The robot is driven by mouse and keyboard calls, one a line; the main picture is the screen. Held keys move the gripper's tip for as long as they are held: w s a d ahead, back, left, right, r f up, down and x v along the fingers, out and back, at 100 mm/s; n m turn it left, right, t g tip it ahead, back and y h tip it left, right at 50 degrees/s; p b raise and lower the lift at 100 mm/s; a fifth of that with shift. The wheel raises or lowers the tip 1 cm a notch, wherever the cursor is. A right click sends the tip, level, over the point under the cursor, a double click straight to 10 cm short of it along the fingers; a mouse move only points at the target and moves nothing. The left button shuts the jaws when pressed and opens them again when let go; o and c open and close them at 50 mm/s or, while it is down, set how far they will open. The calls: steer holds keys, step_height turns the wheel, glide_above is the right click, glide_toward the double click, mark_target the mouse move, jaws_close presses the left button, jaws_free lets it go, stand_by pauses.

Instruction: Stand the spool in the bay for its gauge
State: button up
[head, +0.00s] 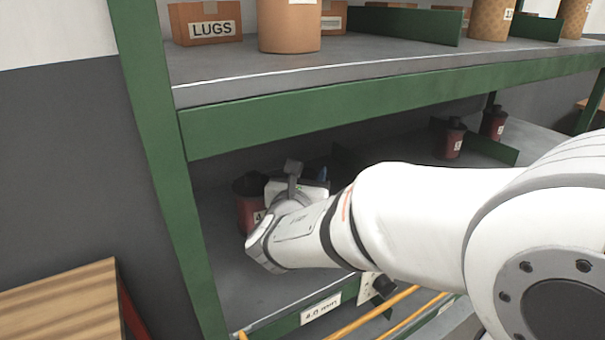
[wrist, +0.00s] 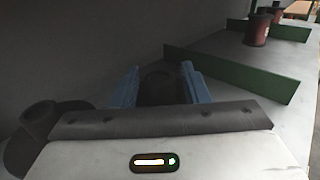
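My gripper (wrist: 160,78) reaches into the lower shelf, in the bay above the label "4.0 mm" or similar (head: 320,309). In the wrist view its two blue fingers stand on either side of a dark rounded thing, which looks like the top of a spool (wrist: 160,88). It fills the gap between the fingers; its lower part is hidden. In the head view my wrist hides this spool, and a blue fingertip just shows. A red spool with a black top (head: 247,207) stands left of my gripper; its black flange shows at the left of the wrist view (wrist: 42,125).
A green divider (wrist: 230,72) stands right of my gripper. Beyond it are two more red spools (head: 454,140) (head: 494,122). The upper shelf's green beam (head: 370,108) runs above my arm, and a green post (head: 165,170) stands at the left. Yellow rails (head: 345,312) cross the front below.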

steer(key=shift+o, duration=0.8)
steer(key=shift+r, duration=0.25)
steer(key=s+a, duration=0.2)
steer(key=s, duration=0.9)
steer(key=shift+s, duration=0.4)
steer(key=shift+f+p, duration=0.1)
steer(key=shift+p, duration=0.2)
